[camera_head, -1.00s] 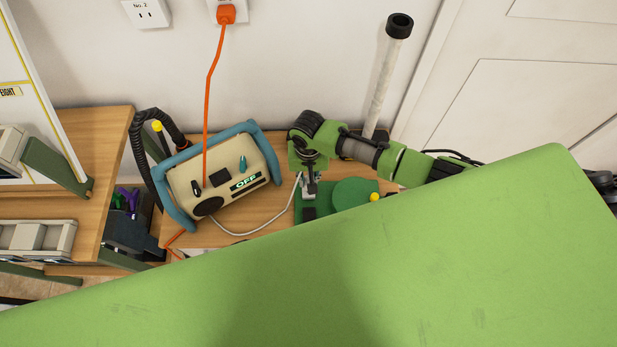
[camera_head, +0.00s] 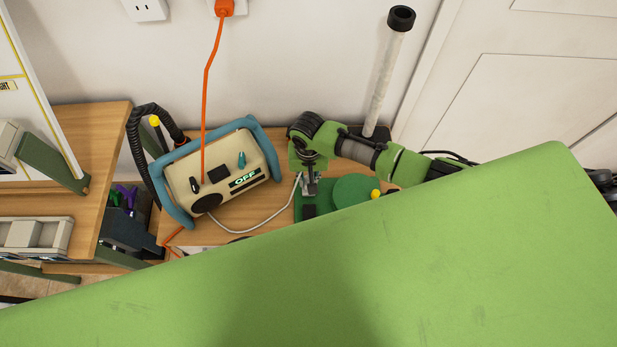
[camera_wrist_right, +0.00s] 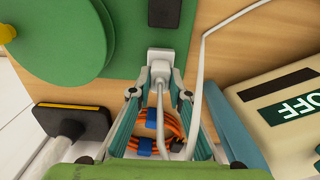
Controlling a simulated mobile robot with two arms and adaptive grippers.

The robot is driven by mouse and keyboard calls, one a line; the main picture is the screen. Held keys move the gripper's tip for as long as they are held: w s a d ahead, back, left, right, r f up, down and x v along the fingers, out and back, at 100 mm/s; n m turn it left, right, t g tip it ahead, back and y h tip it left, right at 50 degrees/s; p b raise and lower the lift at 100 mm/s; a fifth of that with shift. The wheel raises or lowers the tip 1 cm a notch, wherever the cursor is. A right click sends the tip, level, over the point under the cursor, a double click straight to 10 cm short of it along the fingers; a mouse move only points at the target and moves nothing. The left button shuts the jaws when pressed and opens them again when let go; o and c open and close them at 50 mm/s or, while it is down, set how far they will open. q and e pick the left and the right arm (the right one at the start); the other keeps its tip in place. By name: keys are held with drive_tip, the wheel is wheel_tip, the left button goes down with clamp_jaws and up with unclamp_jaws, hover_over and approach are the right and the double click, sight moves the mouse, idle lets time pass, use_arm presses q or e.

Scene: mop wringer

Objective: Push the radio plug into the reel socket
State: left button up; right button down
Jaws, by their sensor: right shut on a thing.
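The beige radio (camera_head: 219,175) with blue-green handles stands on the wooden shelf, its display reading OFF. A white cable runs from it towards the green reel (camera_head: 355,194), which lies to its right. My right gripper (camera_head: 309,187) points down at the reel's left part. In the wrist view, my right gripper (camera_wrist_right: 159,94) is shut on the white radio plug (camera_wrist_right: 161,71). The plug's head faces a pale block (camera_wrist_right: 170,57), apparently the reel socket, at the green base's edge. They look touching or very close; I cannot tell how deep the plug sits. My left gripper is not in view.
An orange plug (camera_head: 225,8) sits in a wall outlet, its cord hanging down behind the radio. A coiled orange cable (camera_wrist_right: 160,132) with blue ties lies below my right gripper. An upright pale pole (camera_head: 383,85) stands behind my right arm. A black hose (camera_head: 140,140) curves left of the radio.

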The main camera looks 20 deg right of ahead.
drive_tip(key=shift+f, duration=0.1)
idle(0.6)
drive_tip(key=c, duration=1.8)
unclamp_jaws()
wheel_tip(320, 180, up, 12)
